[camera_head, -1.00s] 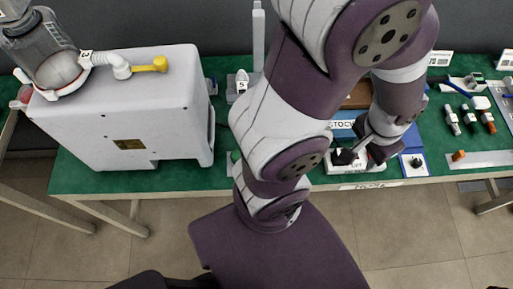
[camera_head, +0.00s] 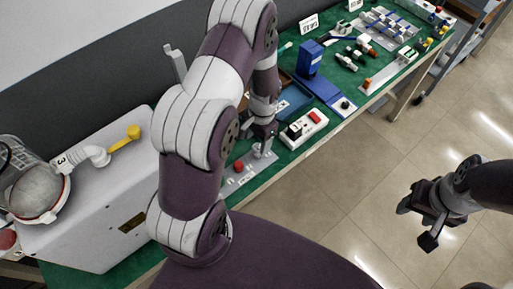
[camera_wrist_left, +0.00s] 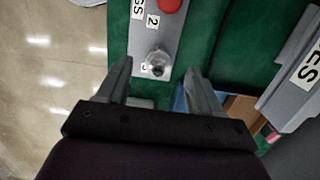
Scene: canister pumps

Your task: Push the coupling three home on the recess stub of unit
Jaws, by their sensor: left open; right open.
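A white elbow coupling (camera_head: 92,156) with a "3" label is on the white pump unit (camera_head: 110,205) at the left, beside its clear canister (camera_head: 38,192). A yellow lever (camera_head: 124,138) extends from the elbow. Whether the coupling is fully seated cannot be told. My left gripper (camera_head: 262,138) is open above a grey plate on the bench, away from the coupling. In the left wrist view, a shiny rounded knob (camera_wrist_left: 157,63) on that plate lies between the open fingers, apparently not gripped. My right gripper (camera_head: 428,215) is open and empty over the floor at the right.
The grey plate (camera_head: 232,184) carries a red button (camera_head: 238,166). A white box with a red switch (camera_head: 305,128), a blue stand (camera_head: 312,62) and several small fittings line the green bench to the right. Open floor lies in front.

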